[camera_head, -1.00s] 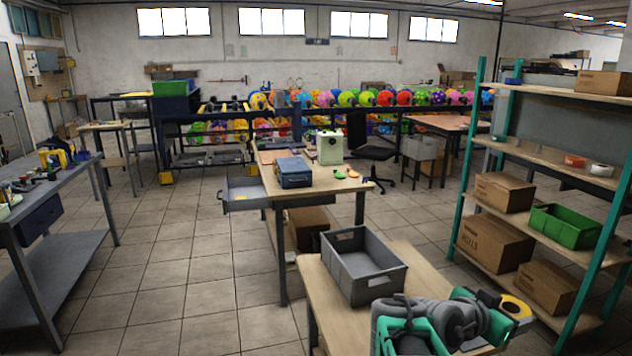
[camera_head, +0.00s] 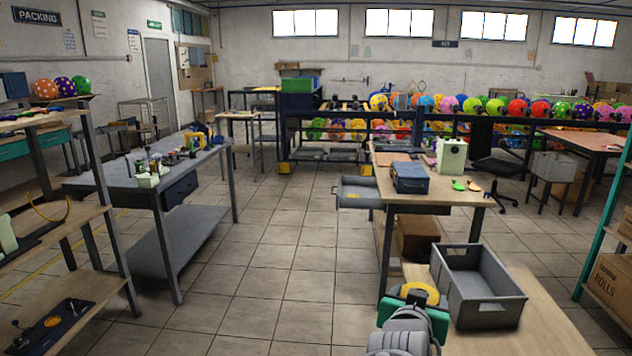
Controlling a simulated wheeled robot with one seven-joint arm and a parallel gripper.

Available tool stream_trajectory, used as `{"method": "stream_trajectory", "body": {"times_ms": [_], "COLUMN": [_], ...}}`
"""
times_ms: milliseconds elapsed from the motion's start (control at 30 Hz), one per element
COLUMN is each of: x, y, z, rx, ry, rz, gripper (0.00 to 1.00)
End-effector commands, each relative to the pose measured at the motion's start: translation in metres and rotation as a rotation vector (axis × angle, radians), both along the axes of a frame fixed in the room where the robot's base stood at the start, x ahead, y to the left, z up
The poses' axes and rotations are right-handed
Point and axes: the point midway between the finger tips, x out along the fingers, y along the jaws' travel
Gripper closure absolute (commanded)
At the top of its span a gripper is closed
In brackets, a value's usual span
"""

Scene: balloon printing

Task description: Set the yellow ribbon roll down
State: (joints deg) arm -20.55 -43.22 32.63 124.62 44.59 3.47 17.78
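The yellow ribbon roll (camera_head: 419,291), a yellow ring with a pale centre, shows at the bottom of the head view, right of centre. It is at the end of my grey and green arm. My gripper (camera_head: 416,299) appears shut on it; the fingertips are mostly hidden behind the roll and the green wrist parts. The roll is held up in front of the left end of the near wooden table (camera_head: 545,322), close to the grey bin.
An open grey bin (camera_head: 483,309) stands on the near table. Behind it a wooden workbench (camera_head: 432,197) carries a blue case (camera_head: 410,177) and a pale green device (camera_head: 451,154). A grey bench (camera_head: 110,180) with tools stands left. The tiled floor between is clear.

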Motion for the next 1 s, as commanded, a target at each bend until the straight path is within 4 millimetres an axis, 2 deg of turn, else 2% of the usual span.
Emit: {"method": "stream_trajectory", "body": {"times_ms": [33, 100, 300, 400, 1000], "x": [0.001, 0.002, 0.002, 0.002, 0.002], "y": [0.016, 0.035, 0.077, 0.075, 0.074], "z": [0.001, 0.002, 0.002, -0.016, -0.095], "rx": [-0.001, -0.001, -0.001, -0.001, -0.001], "ry": [-0.001, -0.002, -0.002, -0.002, -0.002], "rz": [0.040, 0.087, 0.193, 0.188, 0.184], "gripper": [0.71, 0.71, 0.71, 0.71, 0.71]}}
